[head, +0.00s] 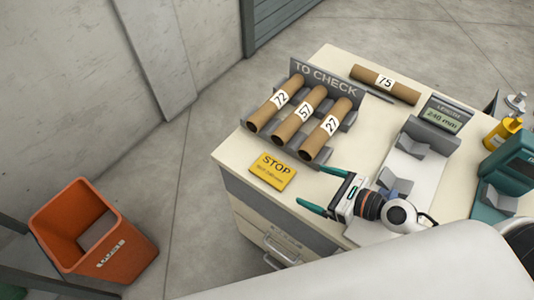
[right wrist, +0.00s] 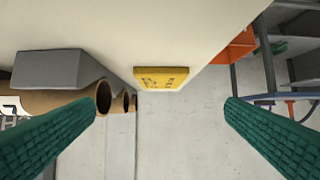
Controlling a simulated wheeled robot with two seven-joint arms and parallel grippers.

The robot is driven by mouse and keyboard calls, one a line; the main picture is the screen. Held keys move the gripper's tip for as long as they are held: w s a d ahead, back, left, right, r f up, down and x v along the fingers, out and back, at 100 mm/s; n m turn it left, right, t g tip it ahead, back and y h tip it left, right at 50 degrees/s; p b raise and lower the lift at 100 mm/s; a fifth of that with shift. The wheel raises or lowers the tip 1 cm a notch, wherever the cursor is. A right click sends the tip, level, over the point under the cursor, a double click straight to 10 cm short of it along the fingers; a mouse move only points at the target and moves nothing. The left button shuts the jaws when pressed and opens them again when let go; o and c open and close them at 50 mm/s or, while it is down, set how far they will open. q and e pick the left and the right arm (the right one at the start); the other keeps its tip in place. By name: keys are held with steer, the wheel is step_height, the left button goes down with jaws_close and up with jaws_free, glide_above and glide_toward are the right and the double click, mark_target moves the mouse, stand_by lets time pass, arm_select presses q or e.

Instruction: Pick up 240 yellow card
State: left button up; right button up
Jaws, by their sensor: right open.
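The yellow card (head: 272,171) lies flat near the front left edge of the cream bench top (head: 225,151). It reads STOP with a smaller line that I cannot read surely. It also shows in the right wrist view (right wrist: 161,77), in the upper middle between my fingers. My right gripper (head: 312,188) is open and empty, just to the right of the card and apart from it. Its green fingers point toward the card; they also show in the right wrist view (right wrist: 160,117). My left gripper is not in view.
Cardboard tubes marked 72, 57 and 27 (head: 318,141) lie in a grey TO CHECK rack (head: 323,79) behind the card. A tube marked 75 (head: 404,92) lies farther back. A length display (head: 441,114) stands right. An orange bin (head: 128,262) stands on the floor left.

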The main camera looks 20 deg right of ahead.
mark_target(273, 171)
steer(key=shift+p+x, duration=0.35)
steer(key=shift+x, duration=0.8)
steer(key=x, duration=0.4)
steer(key=shift+a+r+p, duration=0.1)
steer(key=shift+a+p, duration=0.1)
steer(key=shift+p, duration=0.15)
steer(key=x, duration=0.4)
steer(key=shift+w+a+p, duration=0.2)
steer(key=shift+w+p, duration=0.1)
steer(key=shift+w, duration=0.05)
steer(key=shift+w+a+f, duration=0.15)
steer(key=shift+f, duration=0.15)
steer(key=shift+c, duration=1.1)
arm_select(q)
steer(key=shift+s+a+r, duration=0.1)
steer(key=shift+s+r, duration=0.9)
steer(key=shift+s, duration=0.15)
arm_select(e)
steer(key=c, duration=0.8)
